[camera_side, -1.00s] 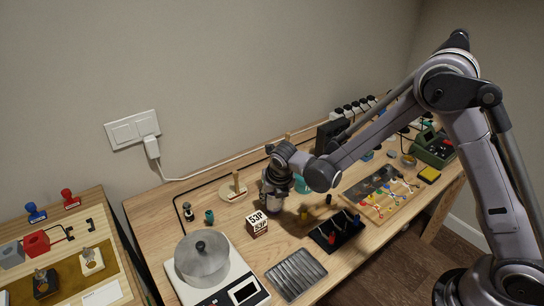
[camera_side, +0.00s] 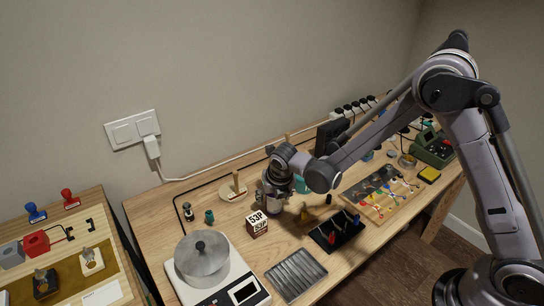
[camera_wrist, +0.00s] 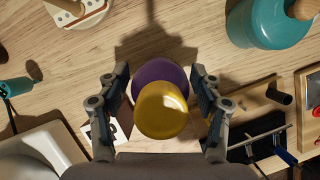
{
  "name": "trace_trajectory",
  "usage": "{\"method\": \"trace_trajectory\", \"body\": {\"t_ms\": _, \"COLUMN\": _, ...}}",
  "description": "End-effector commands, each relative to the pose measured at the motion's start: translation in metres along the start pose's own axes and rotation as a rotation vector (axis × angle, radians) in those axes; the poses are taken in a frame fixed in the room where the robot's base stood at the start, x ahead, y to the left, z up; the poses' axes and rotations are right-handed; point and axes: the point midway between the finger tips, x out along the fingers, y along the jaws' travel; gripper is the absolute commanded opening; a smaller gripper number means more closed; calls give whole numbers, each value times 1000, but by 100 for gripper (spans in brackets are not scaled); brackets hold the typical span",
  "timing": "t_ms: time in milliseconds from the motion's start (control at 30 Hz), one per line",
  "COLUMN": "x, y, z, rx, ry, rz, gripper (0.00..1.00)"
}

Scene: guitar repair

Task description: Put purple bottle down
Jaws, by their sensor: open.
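In the wrist view a purple bottle (camera_wrist: 158,74) with a yellow top (camera_wrist: 162,110) stands on the wooden table between my gripper's (camera_wrist: 158,105) fingers. The fingers are spread, with a visible gap on each side of the bottle. In the side view my gripper (camera_side: 277,203) points down low over the table, and the bottle is hidden or too small to make out there.
A printed box (camera_side: 257,223) stands just left of my gripper. A teal container (camera_side: 301,184) is close behind it. A black holder (camera_side: 337,231) is to the right. A scale (camera_side: 238,284) carries a metal pot (camera_side: 203,258) at front left.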

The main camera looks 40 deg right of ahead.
Motion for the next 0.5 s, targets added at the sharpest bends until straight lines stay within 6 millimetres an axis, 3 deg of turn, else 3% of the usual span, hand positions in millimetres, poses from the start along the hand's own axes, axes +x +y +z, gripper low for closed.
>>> {"method": "trace_trajectory", "body": {"t_ms": 500, "x": -77, "y": 0, "z": -1, "rx": -2, "ry": 0, "rz": 0, "gripper": 66}}
